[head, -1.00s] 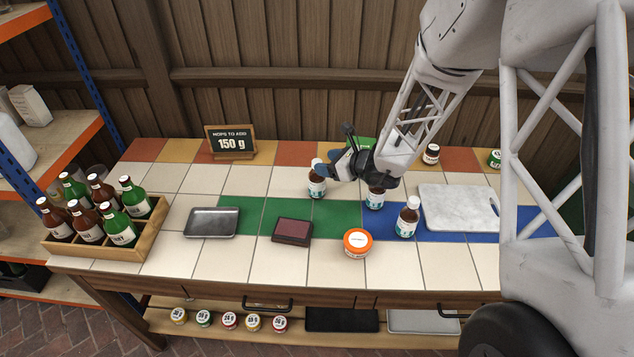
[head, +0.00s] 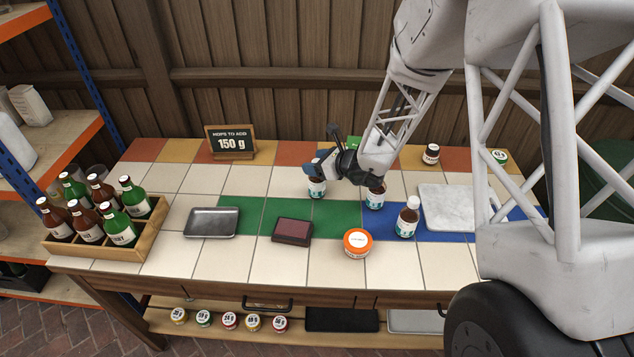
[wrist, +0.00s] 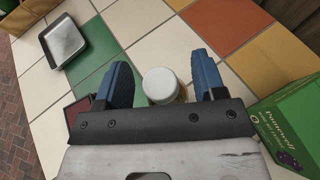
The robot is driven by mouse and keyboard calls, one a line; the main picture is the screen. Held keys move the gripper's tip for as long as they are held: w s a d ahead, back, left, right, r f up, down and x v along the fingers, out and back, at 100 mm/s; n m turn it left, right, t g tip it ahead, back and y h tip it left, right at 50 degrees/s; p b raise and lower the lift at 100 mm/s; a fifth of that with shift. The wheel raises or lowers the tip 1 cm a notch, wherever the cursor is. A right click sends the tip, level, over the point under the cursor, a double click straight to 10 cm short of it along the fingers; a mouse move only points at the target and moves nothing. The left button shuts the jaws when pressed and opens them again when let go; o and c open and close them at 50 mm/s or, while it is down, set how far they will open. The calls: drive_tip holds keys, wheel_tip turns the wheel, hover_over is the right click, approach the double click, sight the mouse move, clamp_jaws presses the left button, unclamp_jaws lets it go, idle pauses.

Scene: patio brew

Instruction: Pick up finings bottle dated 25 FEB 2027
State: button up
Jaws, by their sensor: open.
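Three brown bottles with white-and-teal labels stand on the tiled bench: a left bottle (head: 316,188), a middle bottle (head: 375,200) and a right bottle (head: 406,222). Their dates are too small to read. My gripper (head: 318,166) is at the top of the left bottle, hiding its cap in the head view. In the wrist view, a white cap (wrist: 160,84) shows between the two blue fingers of my open gripper (wrist: 164,77), with a gap clearest on the right. My wrist partly hides the middle bottle's top.
An orange-lidded tub (head: 357,242), a dark red pad (head: 292,231) and a metal tray (head: 211,223) lie in front and left. A green box (wrist: 285,125) stands close to the gripper's right in the wrist view. A marble board (head: 447,208) lies right.

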drive_tip(key=shift+x, duration=0.75)
clamp_jaws()
